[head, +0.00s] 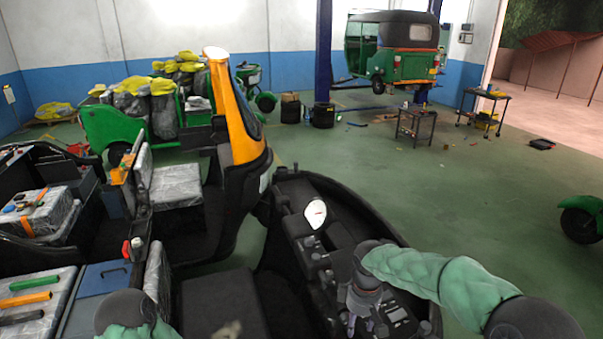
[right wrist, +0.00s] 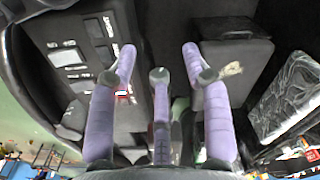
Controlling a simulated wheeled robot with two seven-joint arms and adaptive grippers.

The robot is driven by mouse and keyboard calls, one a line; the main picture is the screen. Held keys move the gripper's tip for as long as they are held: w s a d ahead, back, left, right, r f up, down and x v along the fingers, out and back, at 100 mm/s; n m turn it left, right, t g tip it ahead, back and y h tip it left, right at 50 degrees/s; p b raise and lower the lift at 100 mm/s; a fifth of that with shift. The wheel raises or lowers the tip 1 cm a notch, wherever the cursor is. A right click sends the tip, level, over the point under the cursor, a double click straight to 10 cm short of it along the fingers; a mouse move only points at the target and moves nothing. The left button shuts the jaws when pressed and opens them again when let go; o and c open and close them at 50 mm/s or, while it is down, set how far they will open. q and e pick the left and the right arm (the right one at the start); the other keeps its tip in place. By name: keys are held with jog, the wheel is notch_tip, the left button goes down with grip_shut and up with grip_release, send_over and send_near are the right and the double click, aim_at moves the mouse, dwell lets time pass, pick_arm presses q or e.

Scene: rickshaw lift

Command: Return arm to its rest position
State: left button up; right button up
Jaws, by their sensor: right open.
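My right arm (head: 430,275), in a green sleeve, comes in from the right in the head view. Its right gripper (head: 362,305) hangs over the black console (head: 400,312) of the vehicle in front of me. In the right wrist view the purple fingers of the right gripper (right wrist: 158,60) are spread, with nothing between them. The panel with switches and labels (right wrist: 90,50) lies beyond them on the left. I cannot tell whether a finger touches it. Part of my left arm (head: 128,312) shows at the bottom left; its gripper is out of view.
An orange pillar (head: 232,110) rises left of the console. Wrapped seats (head: 178,186) and a tray with coloured-handled tools (head: 30,300) are at the left. Open green floor (head: 450,190) lies to the right.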

jog(key=s+a+f+m+y+b, duration=0.2)
jog(key=s+f+b, duration=0.15)
jog(key=f, duration=0.95)
jog(key=s+a+f+m+y+b, duration=0.1)
jog(key=s+a+f+m+b, duration=0.2)
jog(key=f, duration=1)
jog(key=s+f+m+b, duration=0.5)
jog(key=s+f+m, duration=0.2)
jog(key=s+f, duration=0.8)
jog(key=shift+s+d+f+y+b, duration=0.2)
jog(key=shift+s+f+y+b, duration=0.1)
jog(key=shift+f+y+b, duration=0.15)
jog(key=shift+c, duration=1)
pick_arm(q)
notch_tip(320, 180, down, 13)
jog(key=shift+w+r, duration=0.15)
jog(key=shift+w, duration=0.15)
pick_arm(e)
jog(key=shift+a, duration=0.1)
